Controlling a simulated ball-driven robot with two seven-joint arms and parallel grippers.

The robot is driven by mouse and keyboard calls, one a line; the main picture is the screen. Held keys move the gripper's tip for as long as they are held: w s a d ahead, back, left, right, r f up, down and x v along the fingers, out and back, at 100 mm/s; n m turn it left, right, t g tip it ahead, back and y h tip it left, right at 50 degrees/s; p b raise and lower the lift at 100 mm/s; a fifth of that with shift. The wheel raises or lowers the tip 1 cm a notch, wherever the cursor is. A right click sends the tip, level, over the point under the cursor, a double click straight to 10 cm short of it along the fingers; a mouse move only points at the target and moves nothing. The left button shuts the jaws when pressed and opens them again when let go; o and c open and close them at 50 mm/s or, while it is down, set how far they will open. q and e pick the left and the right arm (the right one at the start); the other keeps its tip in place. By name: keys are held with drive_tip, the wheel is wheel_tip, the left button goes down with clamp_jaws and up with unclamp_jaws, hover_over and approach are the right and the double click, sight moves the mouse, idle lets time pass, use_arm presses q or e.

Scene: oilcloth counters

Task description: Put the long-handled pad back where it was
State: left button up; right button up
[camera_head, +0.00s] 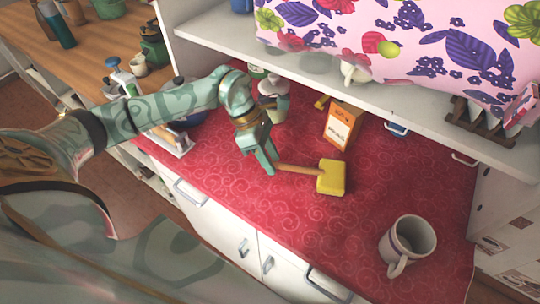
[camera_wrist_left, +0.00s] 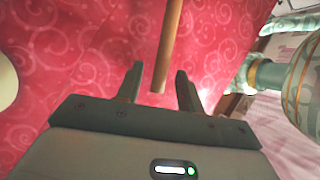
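The long-handled pad has a yellow block head (camera_head: 331,177) and a thin wooden handle (camera_head: 298,168). It is over the red counter, its handle pointing left toward my left gripper (camera_head: 268,160). In the left wrist view the handle (camera_wrist_left: 170,45) runs down between the two fingertips of the left gripper (camera_wrist_left: 159,76), its end nearer the right finger. The fingers stand apart, with a visible gap on the left, so the gripper is open around the handle end. The pad's head is outside the wrist view. My right gripper is not in view.
The red oilcloth counter (camera_head: 240,205) has free room in front of the pad. A white shelf (camera_head: 225,47) overhangs the back.

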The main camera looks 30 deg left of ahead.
use_arm(q)
drive_tip(key=shift+r, duration=0.25)
drive_tip(key=v, duration=0.7)
drive_tip(key=shift+r, duration=0.15)
